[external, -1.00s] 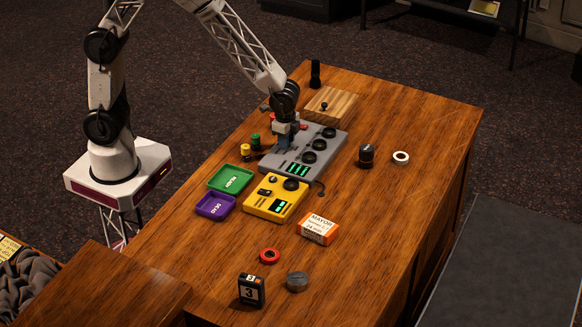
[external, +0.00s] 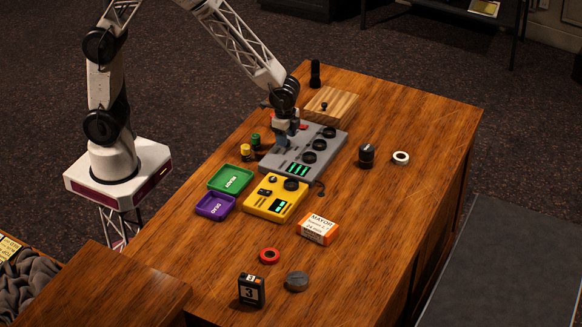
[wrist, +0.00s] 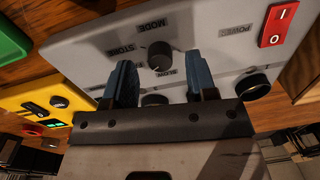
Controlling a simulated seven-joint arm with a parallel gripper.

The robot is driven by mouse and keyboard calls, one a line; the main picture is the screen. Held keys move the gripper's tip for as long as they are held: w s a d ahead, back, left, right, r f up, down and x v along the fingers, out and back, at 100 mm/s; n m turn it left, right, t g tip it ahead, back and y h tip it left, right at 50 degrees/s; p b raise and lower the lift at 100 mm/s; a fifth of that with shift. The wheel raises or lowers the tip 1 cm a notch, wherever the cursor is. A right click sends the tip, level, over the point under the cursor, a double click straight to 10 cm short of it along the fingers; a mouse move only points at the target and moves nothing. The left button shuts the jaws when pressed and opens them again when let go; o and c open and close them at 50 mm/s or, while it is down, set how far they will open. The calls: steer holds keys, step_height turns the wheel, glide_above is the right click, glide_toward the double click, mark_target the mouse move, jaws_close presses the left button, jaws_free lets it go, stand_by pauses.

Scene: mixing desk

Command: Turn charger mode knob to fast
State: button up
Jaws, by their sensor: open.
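The grey charger (external: 328,153) lies on the wooden desk, with several black knobs and a green display. My gripper (external: 286,137) is over the left part of the charger, pointing down. In the wrist view, its two blue fingers (wrist: 158,75) are open, one on each side of the knob, with visible gaps. I cannot tell whether they reach down to knob height. No FAST label is readable.
A red power switch (wrist: 278,24) and other black knobs (wrist: 253,86) are near the fingers. The yellow device (external: 276,198), green tray (external: 232,178) and purple tray (external: 215,205) lie close by. A wooden block (external: 335,104) is behind the charger. The desk's right side is mostly clear.

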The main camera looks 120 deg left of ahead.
steer(key=shift+d+r, duration=0.15)
steer(key=shift+r, duration=3)
steer(key=shift+s+d+r, duration=0.15)
steer(key=shift+d+r, duration=0.05)
steer(key=shift+r, duration=0.05)
steer(key=s+d+r+t, duration=0.1)
steer(key=s+d+r, duration=0.75)
steer(key=s, duration=0.25)
steer(key=s+d+r+t, duration=0.1)
steer(key=s+d+r, duration=0.75)
steer(key=s, duration=0.25)
steer(key=s+d, duration=0.5)
steer(key=s, duration=0.5)
steer(key=shift+s+n+t+h, duration=0.15)
steer(key=shift+n+t+h, duration=0.15)
steer(key=shift+h, duration=0.1)
